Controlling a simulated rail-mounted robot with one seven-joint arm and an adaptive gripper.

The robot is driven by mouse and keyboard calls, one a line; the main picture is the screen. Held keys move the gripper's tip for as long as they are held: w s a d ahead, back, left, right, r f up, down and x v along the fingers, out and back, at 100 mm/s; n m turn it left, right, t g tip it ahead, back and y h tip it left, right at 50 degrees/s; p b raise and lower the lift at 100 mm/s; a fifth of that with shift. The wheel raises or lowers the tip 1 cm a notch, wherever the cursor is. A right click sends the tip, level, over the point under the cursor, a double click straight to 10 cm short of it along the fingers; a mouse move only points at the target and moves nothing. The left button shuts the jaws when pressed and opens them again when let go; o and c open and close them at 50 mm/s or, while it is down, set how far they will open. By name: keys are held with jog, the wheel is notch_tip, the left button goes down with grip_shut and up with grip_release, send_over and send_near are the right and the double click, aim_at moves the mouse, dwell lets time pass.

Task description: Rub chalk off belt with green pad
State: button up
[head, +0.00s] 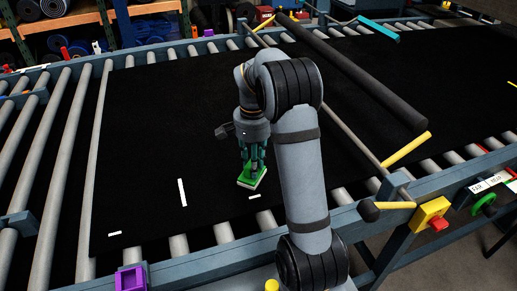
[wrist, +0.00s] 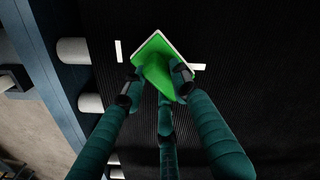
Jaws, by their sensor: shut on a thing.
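The black belt (head: 140,150) lies flat over the rollers. White chalk marks show on it in the head view: a long one (head: 182,192) left of my gripper, a short one (head: 115,233) near the left front corner, and another short one (head: 255,196) just in front of the pad. My gripper (head: 252,160) is shut on the green pad (head: 250,176), which has a pale underside. In the wrist view the pad (wrist: 152,55) sits between the teal fingers, with white marks (wrist: 119,51) and (wrist: 198,67) on either side. I cannot tell whether the pad touches the belt.
The front frame carries a purple block (head: 131,279), a yellow box with a red button (head: 432,214) and a green handwheel (head: 484,203).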

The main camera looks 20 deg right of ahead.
jog(key=shift+w+r, duration=0.15)
jog(key=shift+w, duration=0.25)
jog(key=shift+w+p, duration=0.3)
jog(key=shift+p, duration=0.15)
jog(key=shift+w+a+p, duration=0.1)
jog(key=shift+w+p, duration=0.8)
jog(key=shift+w, duration=0.15)
jog(key=shift+w+p, duration=0.3)
jog(key=shift+w+a+p, duration=0.1)
jog(key=shift+w+p, duration=0.55)
jog(key=shift+w, duration=0.05)
jog(key=shift+w+p, duration=0.9)
jog(key=shift+p, duration=0.1)
jog(key=shift+s+f+b, duration=0.25)
jog(key=shift+f+b, duration=0.35)
jog(key=shift+b, duration=0.25)
jog(key=s+b, duration=0.2)
jog(key=s, duration=0.1)
jog(key=shift+r+b, duration=0.15)
jog(key=shift+b, duration=0.15)
jog(key=shift+s+d+b, duration=0.2)
jog(key=shift+s+b, duration=1.2)
jog(key=shift+s, duration=0.55)
jog(key=shift+s+d+b, duration=0.15)
jog(key=shift+s+b, duration=1.25)
jog(key=shift+s, duration=0.55)
jog(key=shift+s+r+p, duration=0.15)
jog(key=shift+r+p, duration=3.25)
jog(key=shift+r, duration=1)
